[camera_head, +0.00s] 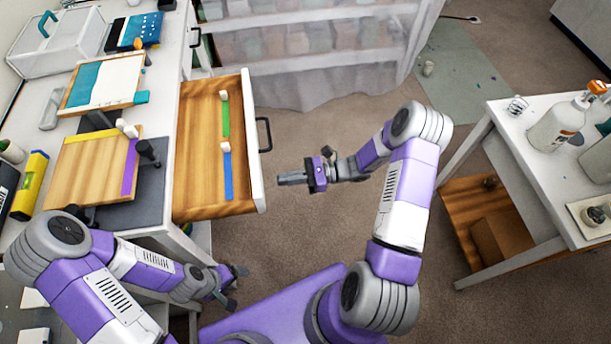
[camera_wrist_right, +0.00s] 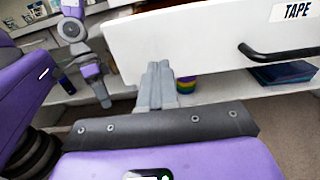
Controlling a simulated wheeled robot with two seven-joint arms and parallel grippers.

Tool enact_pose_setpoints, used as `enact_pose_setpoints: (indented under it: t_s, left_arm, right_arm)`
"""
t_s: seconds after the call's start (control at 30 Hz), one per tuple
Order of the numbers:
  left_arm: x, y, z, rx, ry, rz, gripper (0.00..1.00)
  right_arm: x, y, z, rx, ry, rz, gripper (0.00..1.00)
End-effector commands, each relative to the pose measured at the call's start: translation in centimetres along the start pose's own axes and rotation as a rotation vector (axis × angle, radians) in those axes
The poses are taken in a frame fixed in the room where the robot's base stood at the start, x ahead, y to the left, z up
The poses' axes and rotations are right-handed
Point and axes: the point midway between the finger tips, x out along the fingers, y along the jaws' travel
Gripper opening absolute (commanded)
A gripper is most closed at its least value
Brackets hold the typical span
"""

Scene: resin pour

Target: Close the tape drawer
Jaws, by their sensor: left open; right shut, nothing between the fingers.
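The tape drawer (camera_head: 195,150) is pulled out from the white desk, with a green strip and a blue strip lying inside. Its white front carries a dark handle (camera_head: 265,135), and in the right wrist view the front (camera_wrist_right: 190,40) shows the label "TAPE" and the handle (camera_wrist_right: 280,55). My right gripper (camera_head: 281,178) is shut and empty, pointing at the outer face of the front, beyond the handle's near end. In the head view a small gap shows between them. In the right wrist view its fingers (camera_wrist_right: 157,75) overlap the front's lower edge. My left gripper (camera_head: 236,285) is open, low beside the desk.
The desk holds a wooden board (camera_head: 90,170), a framed panel (camera_head: 105,82) and a yellow level (camera_head: 30,185). A white table (camera_head: 540,160) with bottles stands at right. A plastic-covered shelf (camera_head: 310,50) stands behind. Floor right of the drawer is clear around my right arm.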

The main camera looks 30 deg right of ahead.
Motion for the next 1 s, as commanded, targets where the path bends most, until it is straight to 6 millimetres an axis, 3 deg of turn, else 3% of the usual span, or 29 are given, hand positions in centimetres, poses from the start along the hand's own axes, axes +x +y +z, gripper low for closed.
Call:
enact_pose_setpoints:
  t_s: [0.1, 0.27, 0.77, 1.0]
  left_arm:
    - [0.4, -0.2, 0.0, 0.0, 0.0, 0.0, 0.86]
    - [0.7, -0.2, 0.0, 0.0, 0.0, 0.0, 0.86]
    - [0.7, -0.3, 0.0, 0.0, 0.0, 0.0, 0.86]
    - [0.6, -0.2, 0.0, 0.0, 0.0, 0.0, 0.86]
  right_arm:
    - [2.1, 0.1, -0.1, 0.0, -0.001, 0.003, 0.0]
    - [3.6, 0.0, -0.1, 0.0, 0.0, 0.002, 0.0]
    - [4.2, 0.0, 0.0, 0.0, 0.0, 0.0, 0.0]
    - [6.2, 0.1, 0.0, 0.0, -0.002, 0.004, 0.0]
